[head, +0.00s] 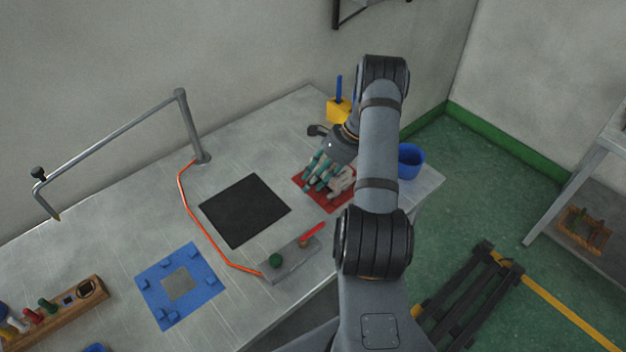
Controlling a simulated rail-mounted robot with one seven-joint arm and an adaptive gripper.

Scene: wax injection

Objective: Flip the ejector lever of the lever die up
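I cannot tell for certain which item is the lever die. A yellow block (339,111) with an upright blue stick (339,87) stands at the back right of the bench, just beyond my arm. A grey block (291,261) at the front edge carries a green knob (275,260) and a slanted red lever (312,236).
A black mat (245,210) and a blue plate (180,286) lie on the bench. An orange hose (196,218) runs to the grey block. A bent pipe stand (191,126) rises at the back. A blue cup (410,160) stands right of my arm. A wooden tool rack (62,312) is at left.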

